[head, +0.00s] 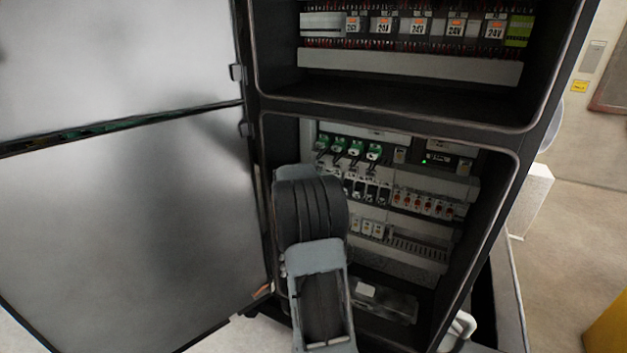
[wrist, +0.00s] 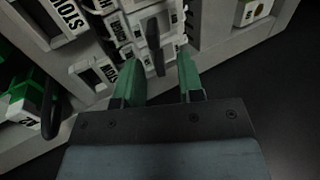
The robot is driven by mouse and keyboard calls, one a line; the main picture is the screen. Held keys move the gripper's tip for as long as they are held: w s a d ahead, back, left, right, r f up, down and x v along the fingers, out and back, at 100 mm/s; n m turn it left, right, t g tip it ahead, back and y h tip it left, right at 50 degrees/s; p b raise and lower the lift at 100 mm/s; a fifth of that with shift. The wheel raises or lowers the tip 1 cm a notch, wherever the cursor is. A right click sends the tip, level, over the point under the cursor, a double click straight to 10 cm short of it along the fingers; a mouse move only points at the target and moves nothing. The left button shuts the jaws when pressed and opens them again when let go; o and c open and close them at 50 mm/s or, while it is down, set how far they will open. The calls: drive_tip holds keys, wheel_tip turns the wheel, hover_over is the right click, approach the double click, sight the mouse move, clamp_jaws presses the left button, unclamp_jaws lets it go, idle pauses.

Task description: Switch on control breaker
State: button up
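My gripper (wrist: 162,72) shows in the wrist view with two green fingers apart, one on each side of a breaker's dark toggle. The breaker (wrist: 148,22) is a pale block with a black lever, in a row of similar pale modules. I cannot tell whether the fingers touch the lever. In the head view my arm covers the gripper and part of the lower cabinet bay. Rows of breakers (head: 367,190) show to the right of my arm. Which one is the control breaker cannot be read.
The open cabinet door (head: 130,220) stands at the left. The lower bay's frame (head: 490,220) bounds the right side. A shelf edge (head: 400,117) lies above the bay. Open floor (head: 570,220) lies at the right.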

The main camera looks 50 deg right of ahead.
drive_tip(key=b+v, duration=0.2)
drive_tip(key=v, duration=1.1)
drive_tip(key=shift+a, duration=0.4)
drive_tip(key=shift+r, duration=0.2)
drive_tip(key=s+a+f+m+g+y, duration=0.2)
drive_tip(key=s+a+f+y, duration=0.15)
drive_tip(key=f, duration=0.25)
drive_tip(key=s+a+f+t+y, duration=0.1)
drive_tip(key=s+a+y, duration=0.3)
drive_tip(key=a, duration=0.9)
drive_tip(key=s+a+f+m+y+p, duration=0.1)
drive_tip(key=s+a+y, duration=0.4)
drive_tip(key=a, duration=0.9)
drive_tip(key=s, duration=0.3)
drive_tip(key=shift+s+a+f+t, duration=0.2)
drive_tip(key=shift+s+a+t, duration=0.05)
drive_tip(key=shift+s+t, duration=0.15)
